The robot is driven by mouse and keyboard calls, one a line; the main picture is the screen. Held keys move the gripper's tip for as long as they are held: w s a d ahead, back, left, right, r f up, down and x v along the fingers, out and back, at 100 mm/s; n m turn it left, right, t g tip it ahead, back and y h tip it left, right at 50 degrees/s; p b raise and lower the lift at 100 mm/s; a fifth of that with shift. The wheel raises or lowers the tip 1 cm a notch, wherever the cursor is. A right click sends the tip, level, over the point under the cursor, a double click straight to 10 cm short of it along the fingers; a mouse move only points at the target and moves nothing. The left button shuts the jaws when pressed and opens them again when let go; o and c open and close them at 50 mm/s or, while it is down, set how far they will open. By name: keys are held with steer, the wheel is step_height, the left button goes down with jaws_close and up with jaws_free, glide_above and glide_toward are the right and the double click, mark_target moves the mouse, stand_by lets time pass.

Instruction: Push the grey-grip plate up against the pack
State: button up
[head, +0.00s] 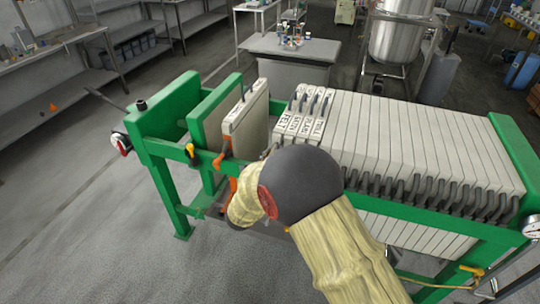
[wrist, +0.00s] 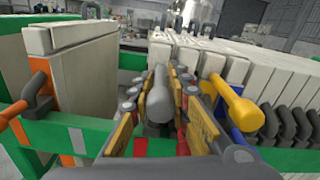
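Two pale plates stand together apart from the pack. In the wrist view the outer one has an orange grip (wrist: 14,112), and a grey grip (wrist: 39,97) shows beside it on the nearer plate (wrist: 85,75). The same plates (head: 245,118) show in the head view. The pack of pale plates (head: 420,140) stands to the right across a gap. My gripper (wrist: 162,85) is over the near rail in that gap, right of the grey grip and clear of it. A grey rounded bar lies between its fingers; I cannot tell whether they press on it. My wrist hides the gripper in the head view.
The green press frame (head: 165,140) carries the plates. A yellow handle (wrist: 238,106) sticks out just right of my gripper. Several dark grips line the pack's near side. A grey bench (head: 290,50) and a steel tank (head: 400,35) stand behind.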

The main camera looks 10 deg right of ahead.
steer(key=shift+o, duration=0.5)
steer(key=shift+s+f, duration=0.35)
steer(key=shift+s, duration=0.05)
steer(key=v, duration=1.1)
steer(key=shift+a+r, duration=0.25)
steer(key=shift+r, duration=0.05)
